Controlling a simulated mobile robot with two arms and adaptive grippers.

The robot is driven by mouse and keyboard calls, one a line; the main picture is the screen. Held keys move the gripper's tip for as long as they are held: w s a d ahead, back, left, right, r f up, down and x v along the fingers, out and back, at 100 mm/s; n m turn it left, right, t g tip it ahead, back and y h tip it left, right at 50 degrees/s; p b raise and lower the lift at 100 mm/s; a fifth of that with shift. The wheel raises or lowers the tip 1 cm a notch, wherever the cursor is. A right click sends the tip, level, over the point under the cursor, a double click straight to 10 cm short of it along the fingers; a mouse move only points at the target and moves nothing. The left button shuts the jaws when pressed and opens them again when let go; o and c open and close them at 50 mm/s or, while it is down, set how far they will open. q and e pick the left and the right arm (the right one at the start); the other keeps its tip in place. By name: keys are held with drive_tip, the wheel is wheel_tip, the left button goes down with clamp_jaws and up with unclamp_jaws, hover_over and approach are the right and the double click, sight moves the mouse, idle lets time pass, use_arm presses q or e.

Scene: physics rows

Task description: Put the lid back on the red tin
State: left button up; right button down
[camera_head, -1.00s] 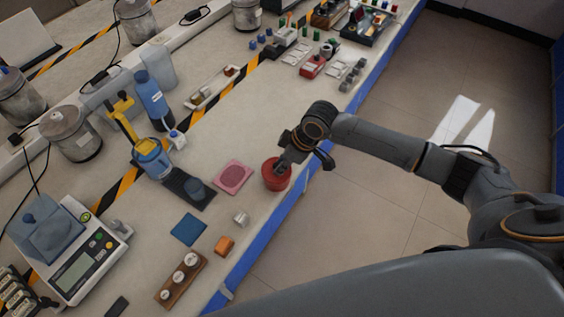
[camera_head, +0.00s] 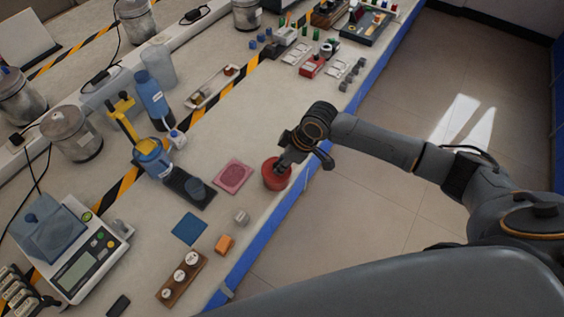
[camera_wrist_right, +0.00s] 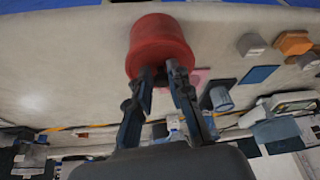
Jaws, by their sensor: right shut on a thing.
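The red tin (camera_head: 275,180) stands upright near the front edge of the bench. It also shows in the right wrist view (camera_wrist_right: 158,30). My right gripper (camera_head: 281,166) is over its top, with its fingers close together. In the right wrist view the fingertips (camera_wrist_right: 163,71) meet at the middle of the red lid (camera_wrist_right: 146,68) and hide what they grip, seemingly its knob. The lid lies at the tin's top; I cannot tell whether it is fully seated. My left gripper is not in view.
A pink pad (camera_head: 232,177) with a round mark lies just left of the tin. A blue pad (camera_head: 188,229), a small grey cylinder (camera_head: 241,217) and an orange block (camera_head: 225,244) lie nearby. The bench's blue edge (camera_head: 262,232) is close on the right.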

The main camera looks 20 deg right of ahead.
drive_tip(key=c, duration=1.2)
unclamp_jaws()
drive_tip(key=shift+o, duration=0.2)
drive_tip(key=o, duration=0.5)
drive_tip(key=shift+r, duration=0.1)
wheel_tip(320, 180, up, 7)
drive_tip(key=p, duration=0.7)
